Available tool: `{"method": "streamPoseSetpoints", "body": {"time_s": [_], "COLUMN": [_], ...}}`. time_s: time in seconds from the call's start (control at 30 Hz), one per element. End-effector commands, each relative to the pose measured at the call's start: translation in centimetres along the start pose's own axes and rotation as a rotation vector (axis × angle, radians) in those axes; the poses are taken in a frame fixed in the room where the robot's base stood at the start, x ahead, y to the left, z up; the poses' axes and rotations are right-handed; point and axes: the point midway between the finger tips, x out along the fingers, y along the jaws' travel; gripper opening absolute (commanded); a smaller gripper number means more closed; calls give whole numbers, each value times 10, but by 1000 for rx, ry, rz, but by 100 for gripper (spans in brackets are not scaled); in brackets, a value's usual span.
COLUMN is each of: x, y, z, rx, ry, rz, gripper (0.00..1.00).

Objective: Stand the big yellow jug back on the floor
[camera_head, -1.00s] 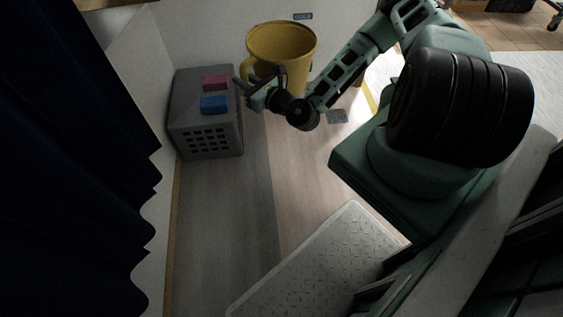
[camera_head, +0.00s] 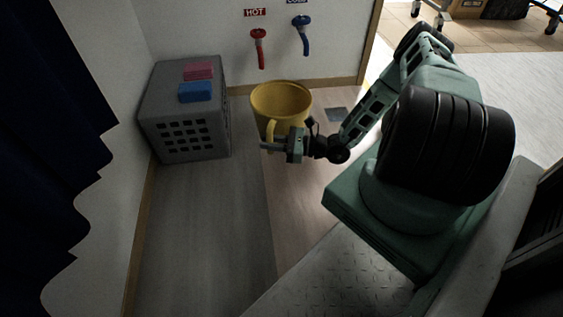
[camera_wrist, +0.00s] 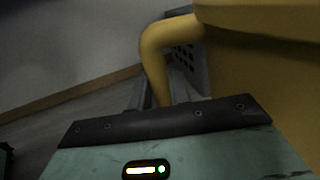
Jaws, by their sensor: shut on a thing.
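The big yellow jug (camera_head: 282,103) is upright in the head view, below the taps and to the right of the grey crate. My gripper (camera_head: 270,145) is at its near side, shut on the jug's handle. In the wrist view the handle (camera_wrist: 155,65) curves down between my gripper's fingers (camera_wrist: 160,95), and the jug's body (camera_wrist: 262,60) fills the right side. I cannot tell whether the jug's base touches the floor; its lower part is partly hidden by my gripper.
A grey crate (camera_head: 221,125) with a pink block (camera_head: 199,71) and a blue block (camera_head: 197,92) on top stands left of the jug. A red tap (camera_head: 259,48) and a blue tap (camera_head: 302,35) are on the back wall. The floor (camera_head: 215,230) in front is clear.

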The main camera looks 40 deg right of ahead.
Motion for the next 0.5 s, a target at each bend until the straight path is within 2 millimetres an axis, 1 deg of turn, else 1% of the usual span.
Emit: {"method": "streamPoseSetpoints", "body": {"time_s": [0.03, 0.17, 0.4, 0.5], "x": [-2, -3, -2, -2], "y": [0, 0, 1, 0], "z": [-7, -21, -63, -70], "rx": [-2, -2, -2, -2], "ry": [-1, -1, -2, -2], "rz": [4, 10, 10, 9], "gripper": [0, 0, 0, 0]}}
